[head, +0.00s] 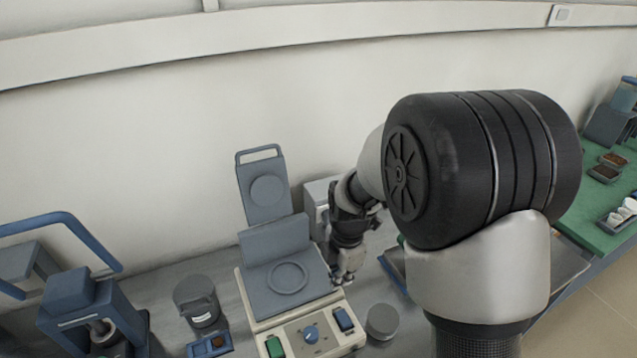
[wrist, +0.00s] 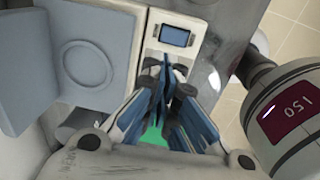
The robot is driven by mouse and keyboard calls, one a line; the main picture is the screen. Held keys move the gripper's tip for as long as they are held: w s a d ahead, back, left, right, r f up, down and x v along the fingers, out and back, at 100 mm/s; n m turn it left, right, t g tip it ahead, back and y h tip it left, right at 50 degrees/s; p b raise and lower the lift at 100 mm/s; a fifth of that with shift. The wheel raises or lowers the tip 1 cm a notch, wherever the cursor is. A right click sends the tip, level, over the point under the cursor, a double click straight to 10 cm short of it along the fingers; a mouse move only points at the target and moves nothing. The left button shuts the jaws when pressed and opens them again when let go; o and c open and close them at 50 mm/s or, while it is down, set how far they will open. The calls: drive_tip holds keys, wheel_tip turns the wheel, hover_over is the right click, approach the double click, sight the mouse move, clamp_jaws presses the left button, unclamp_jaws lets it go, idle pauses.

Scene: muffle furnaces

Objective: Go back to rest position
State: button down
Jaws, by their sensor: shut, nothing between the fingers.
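My gripper (head: 347,278) points down at the right edge of a blue-grey and white benchtop device (head: 287,276), close to its front panel. In the wrist view my gripper's blue fingers (wrist: 164,68) are closed together with nothing held. They hang over the device's front panel, and I cannot tell whether they touch it. The device has a raised back plate (head: 268,188) and a flat bed with a round ring. Its panel carries a green switch (head: 275,346), a blue knob (head: 311,334) and a dark blue switch (head: 343,319).
A lidded grey pot (head: 198,300) and a small blue tray (head: 209,346) stand left of the device. A round grey container (head: 382,321) stands right. A blue-handled press (head: 95,310) is far left. A green mat (head: 590,205) with trays lies far right. The wall is close behind.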

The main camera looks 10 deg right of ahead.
drive_tip(key=s+d+r+m+t+b, duration=0.2)
drive_tip(key=s+d+r+m+t, duration=0.1)
drive_tip(key=s+r+m, duration=1.4)
drive_tip(key=s+m, duration=0.4)
drive_tip(key=s, duration=0.1)
drive_tip(key=shift+s+d+m+t, duration=0.2)
drive_tip(key=shift+s+m+t, duration=0.1)
drive_tip(key=shift+t, duration=0.1)
drive_tip(key=shift+a, duration=0.1)
idle(0.5)
